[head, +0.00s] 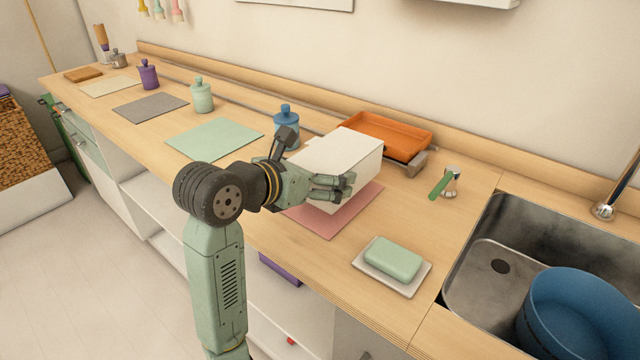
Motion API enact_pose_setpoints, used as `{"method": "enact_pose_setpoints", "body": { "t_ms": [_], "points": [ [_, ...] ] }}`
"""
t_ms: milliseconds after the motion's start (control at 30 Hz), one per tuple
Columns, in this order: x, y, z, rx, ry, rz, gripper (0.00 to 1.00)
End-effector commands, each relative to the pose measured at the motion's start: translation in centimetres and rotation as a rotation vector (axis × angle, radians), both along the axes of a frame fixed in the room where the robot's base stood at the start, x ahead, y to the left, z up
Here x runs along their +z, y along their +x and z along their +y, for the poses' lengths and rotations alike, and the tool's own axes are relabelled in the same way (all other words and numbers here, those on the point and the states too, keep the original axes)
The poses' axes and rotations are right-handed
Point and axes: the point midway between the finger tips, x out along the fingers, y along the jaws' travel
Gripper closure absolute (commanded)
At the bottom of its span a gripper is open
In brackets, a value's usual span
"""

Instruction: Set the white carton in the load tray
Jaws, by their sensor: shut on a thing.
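A white carton (345,158) is in the head view, over the pink mat (350,212) on the counter. My gripper (332,187) reaches in from the left and is shut on the carton's near side. The carton is slightly tilted in the picture, and I cannot tell whether its underside touches the mat. An orange tray (415,142), the likely load tray, stands just behind and to the right of the carton, with a grey metal part at its right front. The carton hides the tray's left front part. The visible inside of the tray looks empty.
A blue jar (286,118) stands close behind my gripper. A green mat (215,138) is at left.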

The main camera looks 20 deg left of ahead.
Motion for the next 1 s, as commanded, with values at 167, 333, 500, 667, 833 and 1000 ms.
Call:
{"method": "enact_pose_setpoints", "body": {
  "t_ms": [167,333,500,667,833,1000],
  "points": [
    [-2.5,-0.1,0.0,0.000,-0.007,0.004,0.42],
    [-3.4,-0.1,0.0,0.000,-0.002,0.000,0.42],
    [-3.4,-0.1,0.0,0.000,-0.001,-0.001,0.42],
    [-3.9,-0.1,0.0,-0.001,-0.002,0.000,0.42],
    [-3.8,-0.1,0.0,-0.001,-0.001,0.000,0.06],
    [-3.8,-0.1,0.0,-0.001,-0.001,0.000,0.00]
  ]
}}
